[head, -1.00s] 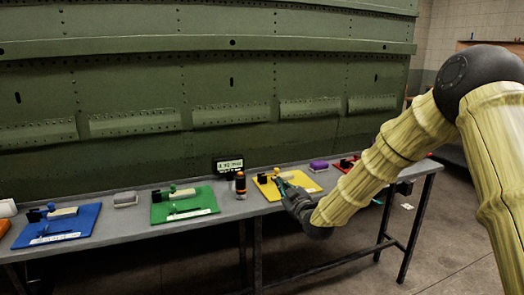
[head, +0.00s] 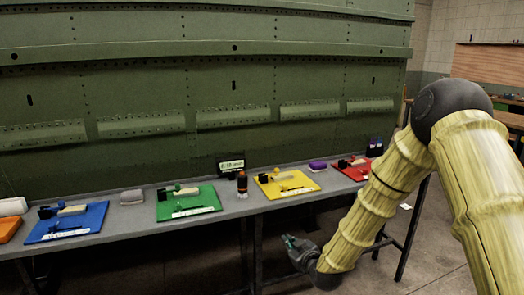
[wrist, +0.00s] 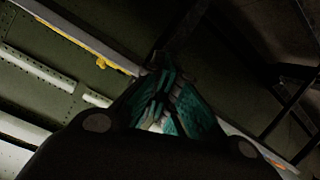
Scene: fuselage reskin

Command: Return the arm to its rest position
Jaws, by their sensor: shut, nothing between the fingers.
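My gripper (head: 291,242) is shut and empty, with teal finger pads. In the head view it hangs in front of the bench's front edge, lower than the bench top and apart from the yellow board (head: 286,184). My yellow arm reaches down to it from the right. In the wrist view the teal fingers of my gripper (wrist: 168,103) are together, with the underside of the bench and the dark floor area around them.
The grey bench (head: 130,226) carries blue (head: 68,222), green (head: 188,202), yellow and red (head: 354,168) boards with small tools. A black-and-orange bottle (head: 242,184) and a small display (head: 231,165) stand between green and yellow. A green riveted panel (head: 150,90) rises behind.

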